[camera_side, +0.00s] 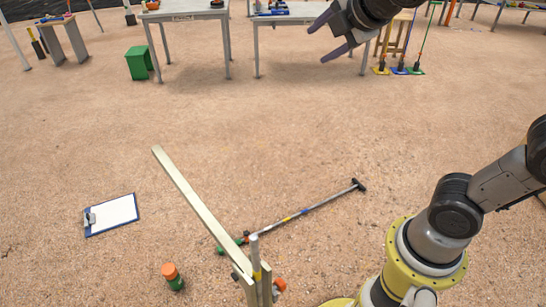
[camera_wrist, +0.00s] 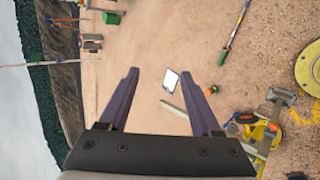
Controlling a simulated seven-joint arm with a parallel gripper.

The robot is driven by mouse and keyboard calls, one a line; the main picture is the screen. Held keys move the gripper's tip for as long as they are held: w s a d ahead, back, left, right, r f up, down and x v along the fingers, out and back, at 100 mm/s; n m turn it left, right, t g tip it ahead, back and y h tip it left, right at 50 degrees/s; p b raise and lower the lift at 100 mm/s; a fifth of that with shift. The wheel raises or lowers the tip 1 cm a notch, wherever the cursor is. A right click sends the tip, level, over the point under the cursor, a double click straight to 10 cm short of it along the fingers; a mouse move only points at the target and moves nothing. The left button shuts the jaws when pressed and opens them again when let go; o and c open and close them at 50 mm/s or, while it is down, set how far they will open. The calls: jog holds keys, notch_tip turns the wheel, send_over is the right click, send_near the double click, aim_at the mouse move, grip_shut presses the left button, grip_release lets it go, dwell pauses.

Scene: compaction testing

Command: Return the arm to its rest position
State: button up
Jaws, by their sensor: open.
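My gripper (camera_side: 334,34) is at the top right of the side view, raised well above the ground. Its two dark fingers are apart with nothing between them. In the wrist view the open fingers (camera_wrist: 172,106) point out over the sandy ground, and the picture is turned on its side. My arm rises from a yellow base ring at the lower right of the side view.
A wooden beam (camera_side: 190,198) leans on a post at the lower middle. A metal rod (camera_side: 310,208) lies beside it. A clipboard (camera_side: 112,214) lies at left, and an orange-and-green cylinder (camera_side: 172,275) stands near the front. Tables (camera_side: 183,14) and a green box (camera_side: 139,62) stand behind.

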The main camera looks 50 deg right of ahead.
jog(key=s+a+f+m+g+y, duration=0.1)
jog(key=s+a+f+m+g, duration=0.1)
jog(key=s+f+m, duration=0.3)
jog(key=s+a+f+m+g+y, duration=0.1)
jog(key=s+a+f+m+y, duration=0.1)
jog(key=s+f+m, duration=0.4)
jog(key=s+m, duration=0.4)
jog(key=s, duration=0.2)
jog(key=shift+s+a+f+m+g+y, duration=0.25)
jog(key=shift+m+g+y, duration=0.05)
jog(key=shift+g, duration=0.1)
